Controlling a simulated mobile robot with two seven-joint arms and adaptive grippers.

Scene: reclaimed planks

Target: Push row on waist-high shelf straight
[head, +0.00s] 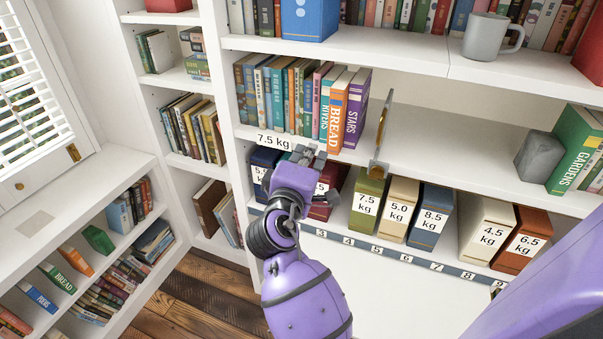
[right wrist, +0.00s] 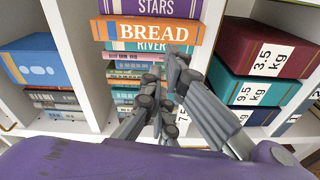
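A row of upright books (head: 285,95) stands at the left end of the middle shelf (head: 430,140). The orange BREAD book (head: 337,110) stands out in front of its neighbours; its spine also shows in the right wrist view (right wrist: 150,32). The purple STARS book (head: 357,110) is on its right. My right gripper (head: 306,153) is in front of the row's lower edge, left of the BREAD book's foot. In the right wrist view its grey fingers (right wrist: 165,68) are together, with nothing seen between them, in front of the spines. Whether they touch a book is unclear. My left gripper is out of view.
A thin golden-edged upright panel (head: 382,130) stands right of the row, across a gap. A grey block (head: 540,155) and green GARDENS book (head: 577,148) are farther right. Weight-labelled boxes (head: 367,203) fill the shelf below. A grey mug (head: 485,37) stands above.

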